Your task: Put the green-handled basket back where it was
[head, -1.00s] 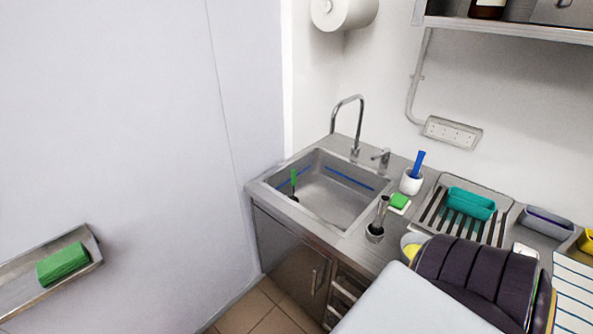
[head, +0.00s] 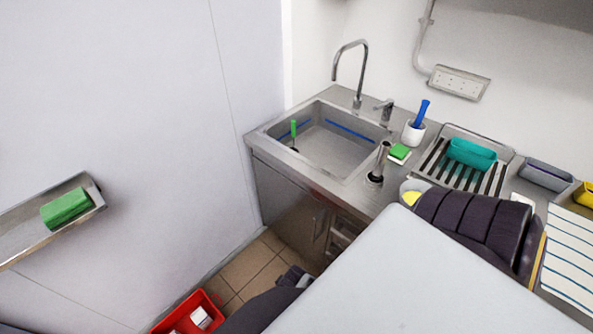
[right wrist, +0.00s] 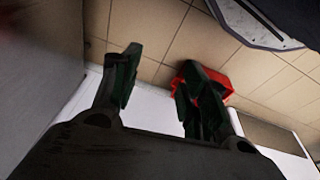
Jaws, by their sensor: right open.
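A thin upright green handle (head: 294,129) stands at the left side of the sink, with a small dark part at its foot. It may belong to the green-handled basket, but no basket shape is clear. The steel sink (head: 335,155) has blue lines on its inner walls. My right gripper (right wrist: 160,68) is open and empty in the right wrist view, with tiled floor and a red container (right wrist: 214,82) beyond its fingers. In the head view no gripper fingers can be made out. My left gripper is not seen.
The red container (head: 188,312) with a white item stands on the floor at lower left. A wall ledge (head: 30,233) holds a green block (head: 66,208). The counter holds a white cup (head: 413,133), a drying rack (head: 437,180) and a teal tub (head: 471,154). My arm covers the counter's front right.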

